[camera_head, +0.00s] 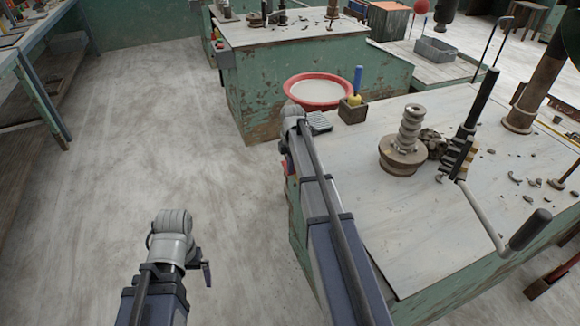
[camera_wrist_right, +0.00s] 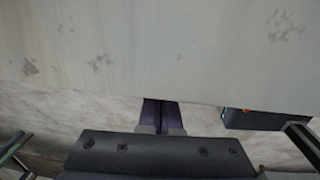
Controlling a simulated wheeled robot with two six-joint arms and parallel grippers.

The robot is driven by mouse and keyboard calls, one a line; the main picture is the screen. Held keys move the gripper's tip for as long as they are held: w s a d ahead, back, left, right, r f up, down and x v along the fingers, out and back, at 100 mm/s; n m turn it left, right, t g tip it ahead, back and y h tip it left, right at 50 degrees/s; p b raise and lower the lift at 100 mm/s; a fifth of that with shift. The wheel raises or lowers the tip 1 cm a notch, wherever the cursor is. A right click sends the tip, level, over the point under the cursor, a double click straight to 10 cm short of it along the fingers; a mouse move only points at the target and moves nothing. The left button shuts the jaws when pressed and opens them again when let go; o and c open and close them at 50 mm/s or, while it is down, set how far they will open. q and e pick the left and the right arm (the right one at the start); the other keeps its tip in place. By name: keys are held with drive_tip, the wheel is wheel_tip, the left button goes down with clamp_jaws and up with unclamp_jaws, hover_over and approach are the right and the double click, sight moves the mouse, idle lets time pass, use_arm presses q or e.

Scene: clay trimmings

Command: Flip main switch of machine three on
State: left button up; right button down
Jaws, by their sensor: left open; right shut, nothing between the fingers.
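The machine beside my right arm is a green cabinet with a pale worktop (camera_head: 400,245). At its left side, by my right wrist, a small red and blue part (camera_head: 286,166) shows, mostly covered; I cannot tell whether it is the main switch. In the right wrist view a dark box with a small orange part (camera_wrist_right: 262,118) sits at the pale panel's edge, right of my right gripper (camera_wrist_right: 161,106). That gripper is shut and empty, apart from the box; my arm hides it in the head view. My left gripper (camera_head: 207,274) is open, low over the floor, away from the machine.
The worktop holds a coiled clay piece on a wheel (camera_head: 402,155), a long black-handled lever (camera_head: 478,105), a crank handle (camera_head: 528,230) and trimmings. A red basin (camera_head: 318,92) stands by a second green machine (camera_head: 245,100). Floor (camera_head: 140,150) on the left is clear.

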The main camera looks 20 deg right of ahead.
drive_tip(key=shift+s, duration=0.15)
drive_tip(key=shift+s+f+t+b, duration=0.2)
drive_tip(key=shift+f+t+b, duration=0.1)
drive_tip(key=shift+t+b, duration=0.55)
drive_tip(key=shift+s+f+t+b, duration=0.25)
drive_tip(key=shift+f+t+b, duration=0.1)
drive_tip(key=shift+t+b, duration=0.55)
drive_tip(key=shift+s+f+t+b, duration=0.2)
drive_tip(key=shift+f+t+b, duration=0.1)
drive_tip(key=shift+t+b, duration=0.55)
drive_tip(key=shift+f, duration=0.1)
drive_tip(key=shift+r+p, duration=0.8)
drive_tip(key=shift+p, duration=0.05)
drive_tip(key=shift+s+a, duration=0.1)
